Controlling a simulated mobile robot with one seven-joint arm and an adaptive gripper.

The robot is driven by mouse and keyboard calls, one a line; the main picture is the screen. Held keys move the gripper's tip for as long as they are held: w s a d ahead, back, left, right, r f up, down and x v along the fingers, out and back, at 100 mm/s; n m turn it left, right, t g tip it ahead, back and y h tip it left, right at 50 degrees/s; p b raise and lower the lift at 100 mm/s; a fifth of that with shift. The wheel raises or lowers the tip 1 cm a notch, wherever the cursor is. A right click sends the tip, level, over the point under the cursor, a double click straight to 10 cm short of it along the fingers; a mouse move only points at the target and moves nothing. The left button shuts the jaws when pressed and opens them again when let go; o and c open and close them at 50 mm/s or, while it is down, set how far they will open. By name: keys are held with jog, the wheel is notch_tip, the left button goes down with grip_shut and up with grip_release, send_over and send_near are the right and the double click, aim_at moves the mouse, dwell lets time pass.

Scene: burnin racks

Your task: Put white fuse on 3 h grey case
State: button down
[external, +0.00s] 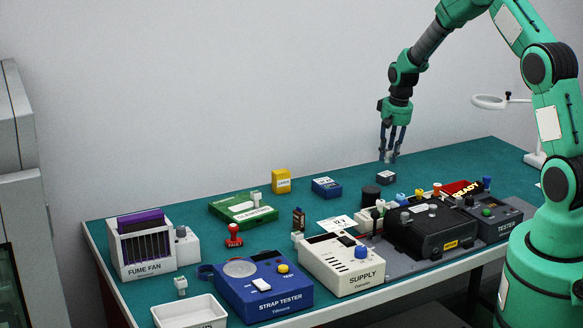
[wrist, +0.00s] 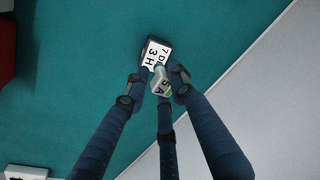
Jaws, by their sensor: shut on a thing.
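The grey case (external: 386,178) is a small dark block with a white label on top, at the back of the green bench. In the wrist view the fuse (wrist: 160,80) sits between the fingertips of my gripper (wrist: 158,88) and overlaps the label's lower edge. I cannot tell the exact gap between fuse and case.
A blue case (external: 326,187) and a yellow case (external: 281,181) stand to the left. A black tester unit (external: 430,228) and a dark cylinder (external: 370,196) are in front. A magnifier lamp (external: 490,102) stands at right.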

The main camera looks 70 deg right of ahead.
jog(key=shift+f, duration=1.45)
jog(key=shift+f, duration=0.1)
jog(key=c, duration=1.5)
grip_release()
jog(key=shift+b, duration=0.3)
jog(key=shift+o, duration=0.2)
notch_tip(320, 180, up, 12)
jog(key=s+a+p, duration=0.1)
jog(key=p, duration=0.1)
jog(key=shift+s+a, duration=0.15)
jog(key=shift+s, duration=0.2)
